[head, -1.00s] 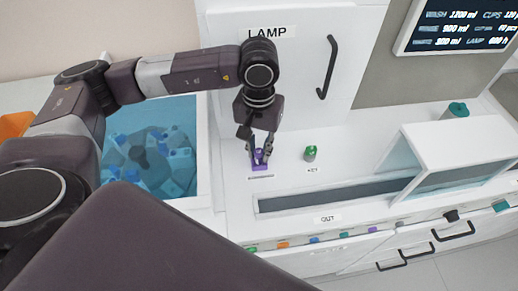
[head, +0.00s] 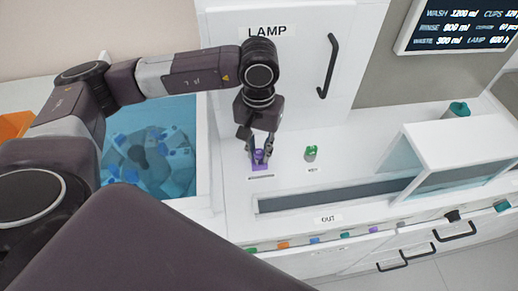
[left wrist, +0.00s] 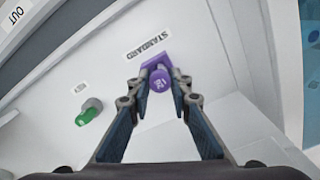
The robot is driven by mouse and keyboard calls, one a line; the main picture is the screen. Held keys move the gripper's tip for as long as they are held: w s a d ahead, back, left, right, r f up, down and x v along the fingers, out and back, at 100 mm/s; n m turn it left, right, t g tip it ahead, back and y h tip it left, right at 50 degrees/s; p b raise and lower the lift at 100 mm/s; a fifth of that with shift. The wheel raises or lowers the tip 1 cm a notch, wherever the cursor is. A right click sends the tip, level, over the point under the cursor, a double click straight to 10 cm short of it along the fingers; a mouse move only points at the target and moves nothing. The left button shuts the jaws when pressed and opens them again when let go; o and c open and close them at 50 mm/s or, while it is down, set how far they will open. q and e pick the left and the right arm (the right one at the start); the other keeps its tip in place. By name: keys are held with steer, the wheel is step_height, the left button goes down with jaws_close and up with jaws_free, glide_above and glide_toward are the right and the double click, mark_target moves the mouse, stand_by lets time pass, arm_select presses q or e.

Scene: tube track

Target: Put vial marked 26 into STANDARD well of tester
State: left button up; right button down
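A purple-capped vial (left wrist: 160,79) stands in the purple STANDARD well (left wrist: 153,63), beside the STANDARD label on the white deck. White marks on its cap are too small to read surely. The vial (head: 259,156) also shows in the head view, below the lamp door. My left gripper (head: 258,148) points down over it. In the left wrist view its fingers (left wrist: 161,88) straddle the cap, with a small gap on each side, so it looks open. The vial's lower part is hidden in the well. My right gripper is not in view.
A green-capped item (head: 310,153) stands to the right of the well, at the KEY label. A long dark slot (head: 335,194) marked OUT runs in front. A white hood (head: 455,145) stands right, and a blue bin (head: 150,150) lies left. The LAMP door (head: 290,70) rises behind.

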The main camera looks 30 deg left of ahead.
arm_select(q)
steer(key=o, duration=0.4)
steer(key=shift+o, duration=0.2)
step_height(320, 180, up, 12)
steer(key=shift+r, duration=0.1)
stand_by(0.7)
